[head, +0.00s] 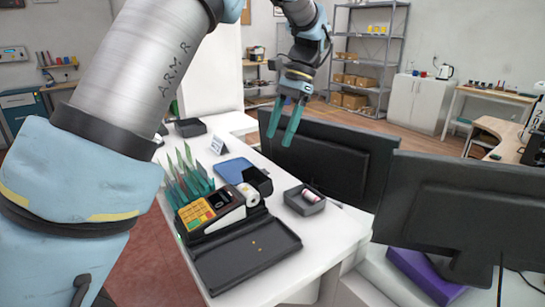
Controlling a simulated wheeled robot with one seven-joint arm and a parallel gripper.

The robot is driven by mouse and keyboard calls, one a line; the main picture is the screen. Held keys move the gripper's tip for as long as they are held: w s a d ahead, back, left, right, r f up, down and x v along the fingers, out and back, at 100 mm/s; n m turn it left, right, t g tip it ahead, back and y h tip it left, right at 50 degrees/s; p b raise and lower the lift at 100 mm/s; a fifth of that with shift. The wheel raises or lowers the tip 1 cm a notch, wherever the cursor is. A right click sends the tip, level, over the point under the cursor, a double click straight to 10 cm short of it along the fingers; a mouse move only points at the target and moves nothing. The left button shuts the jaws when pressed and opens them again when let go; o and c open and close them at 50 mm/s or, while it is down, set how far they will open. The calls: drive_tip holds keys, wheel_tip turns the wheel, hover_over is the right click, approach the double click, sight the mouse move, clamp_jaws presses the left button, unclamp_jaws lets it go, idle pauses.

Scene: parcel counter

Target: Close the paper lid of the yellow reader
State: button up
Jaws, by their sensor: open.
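The yellow reader (196,213), a dark card terminal with a yellow keypad and a small screen, sits on the white counter near its front end. Its dark paper lid (258,181) stands raised at the back right of the reader. A white paper roll (227,197) shows in front of the lid, in the uncovered bay. My gripper (284,125) points down with its two teal fingers apart and empty. It is above and beyond the reader in the picture, in front of the monitor, and not touching the lid.
A black flat tray (248,266) lies in front of the reader. A small dark tray (301,206) with a roll in it is to the right. Two black monitors (345,160) stand along the right. Green upright pieces (182,184) and a blue pad (233,169) are behind the reader.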

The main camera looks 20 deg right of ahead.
drive_tip(key=p, duration=0.2)
hover_over(260, 181)
drive_tip(key=s+d, duration=0.1)
drive_tip(key=d, duration=0.1)
wheel_tip(260, 181, down, 7)
drive_tip(key=shift+s+d, duration=0.15)
drive_tip(key=shift+d, duration=0.05)
clamp_jaws()
